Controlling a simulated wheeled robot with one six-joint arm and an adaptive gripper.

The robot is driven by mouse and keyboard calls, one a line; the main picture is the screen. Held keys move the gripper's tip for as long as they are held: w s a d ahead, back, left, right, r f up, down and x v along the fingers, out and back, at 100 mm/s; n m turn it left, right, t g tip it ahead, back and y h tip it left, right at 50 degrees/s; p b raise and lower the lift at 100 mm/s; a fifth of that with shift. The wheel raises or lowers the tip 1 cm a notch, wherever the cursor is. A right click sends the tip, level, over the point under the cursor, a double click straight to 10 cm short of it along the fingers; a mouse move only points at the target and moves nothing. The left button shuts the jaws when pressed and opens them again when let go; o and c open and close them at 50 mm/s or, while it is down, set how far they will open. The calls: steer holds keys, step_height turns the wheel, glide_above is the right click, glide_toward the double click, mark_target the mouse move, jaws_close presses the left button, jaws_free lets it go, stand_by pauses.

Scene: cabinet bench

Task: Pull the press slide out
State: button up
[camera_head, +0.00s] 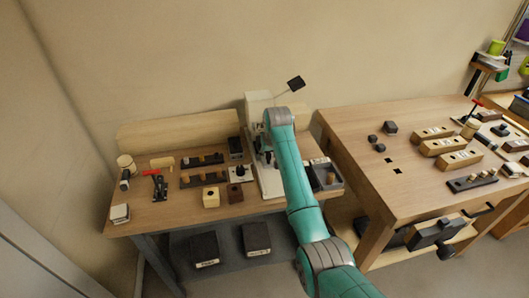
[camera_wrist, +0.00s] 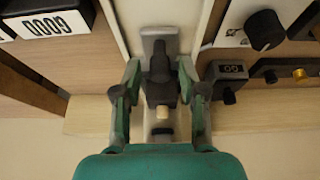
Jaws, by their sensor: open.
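The press (camera_head: 268,178) is a white machine with a lever and black handle, standing at the right part of the left bench. My arm covers much of it in the head view. In the wrist view a grey plate (camera_wrist: 158,33) and a dark slide-like part (camera_wrist: 160,75) with a small pale knob (camera_wrist: 162,112) lie on the press's white base. I cannot tell for sure which part is the slide. My gripper (camera_wrist: 160,72) is open, its fingers on either side of the dark part. Whether they touch it is not clear. The head view hides the fingertips.
A tray marked GOOD (camera_wrist: 55,22) lies left of the press in the wrist view. Another workbench (camera_head: 350,130) stands at the right.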

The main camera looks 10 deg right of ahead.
steer(key=c, duration=0.7)
steer(key=shift+c, duration=0.2)
steer(key=shift+s, duration=0.1)
steer(key=shift+s+f+g, duration=0.1)
steer(key=shift+s+g, duration=0.9)
steer(key=shift+s, duration=0.8)
steer(key=shift+s+g, duration=1.1)
steer(key=shift+s, duration=0.55)
